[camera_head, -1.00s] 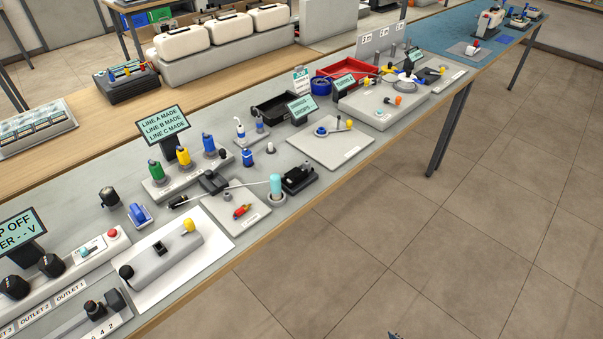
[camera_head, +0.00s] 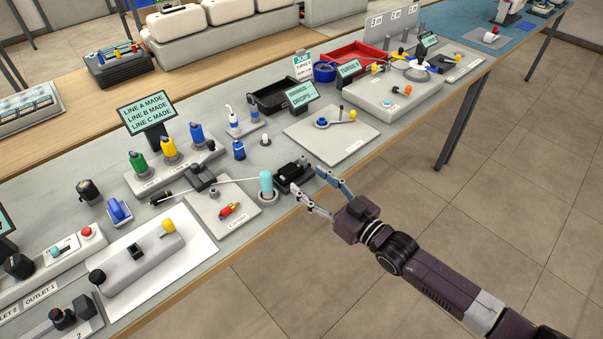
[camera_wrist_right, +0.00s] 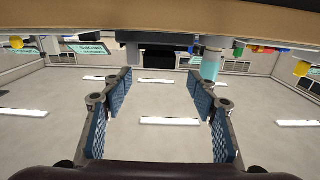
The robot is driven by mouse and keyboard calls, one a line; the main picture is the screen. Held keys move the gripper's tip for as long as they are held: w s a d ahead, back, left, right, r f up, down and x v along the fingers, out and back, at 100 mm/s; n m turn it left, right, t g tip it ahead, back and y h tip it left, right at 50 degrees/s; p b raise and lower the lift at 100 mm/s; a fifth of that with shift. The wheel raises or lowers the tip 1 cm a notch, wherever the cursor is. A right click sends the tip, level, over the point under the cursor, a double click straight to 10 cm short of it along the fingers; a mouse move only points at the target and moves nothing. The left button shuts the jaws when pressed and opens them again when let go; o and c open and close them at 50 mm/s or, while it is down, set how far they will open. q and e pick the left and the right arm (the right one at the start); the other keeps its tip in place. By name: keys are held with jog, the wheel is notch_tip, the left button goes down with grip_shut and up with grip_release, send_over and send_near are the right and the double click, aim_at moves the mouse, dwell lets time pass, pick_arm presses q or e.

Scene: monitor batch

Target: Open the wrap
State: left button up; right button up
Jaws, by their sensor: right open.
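I cannot tell for sure which thing is the wrap. A black block-like fixture (camera_head: 290,174) sits near the bench's front edge, beside a teal cylinder (camera_head: 266,183) standing in a grey ring. A thin pale rod or cable runs from the black clamp-like part (camera_head: 200,178) towards the teal cylinder. My right gripper (camera_head: 311,180) is open and empty, just off the bench edge, its fingers pointing at the black fixture. In the right wrist view, which appears upside down, the open fingers (camera_wrist_right: 161,80) have nothing between them; the teal cylinder (camera_wrist_right: 210,65) shows near the right finger. My left gripper is out of view.
Coloured bottles (camera_head: 169,147) and signs stand farther back. Open floor lies in front of the bench.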

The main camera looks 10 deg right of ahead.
aim_at(297, 171)
jog(key=shift+x, duration=1.95)
